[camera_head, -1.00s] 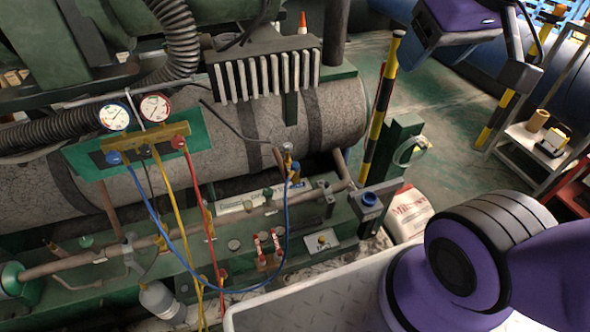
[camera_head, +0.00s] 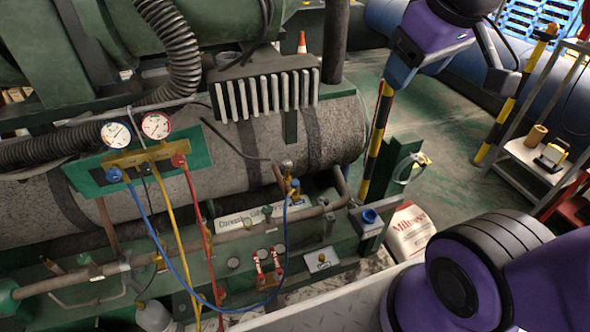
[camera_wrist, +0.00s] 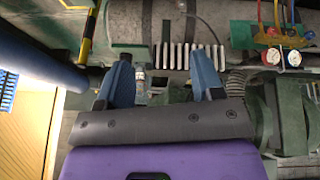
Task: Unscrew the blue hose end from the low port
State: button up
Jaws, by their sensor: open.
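My gripper (camera_head: 448,84) is up at the upper right, well away from the hose end and above the floor. In the wrist view my gripper (camera_wrist: 158,56) shows two spread blue-grey fingers with nothing held between them. The hose end cannot be made out there.
Yellow (camera_head: 178,240) and red (camera_head: 200,215) hoses hang beside the blue one. A finned block (camera_head: 265,92) overhangs the grey tank (camera_head: 335,130).

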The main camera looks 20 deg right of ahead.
jog(key=w+f+n+g+h, duration=0.15)
jog(key=w+f+n, duration=0.35)
jog(key=w+n, duration=0.5)
jog(key=n+g+y, duration=0.2)
jog(key=n+g, duration=0.1)
jog(key=n, duration=2.1)
send_over(295, 182)
notch_tip(295, 182, down, 35)
jog(key=shift+s+d+r, duration=0.1)
jog(key=shift+f, duration=4.5)
jog(key=shift+f, duration=0.1)
jog(key=c, duration=1)
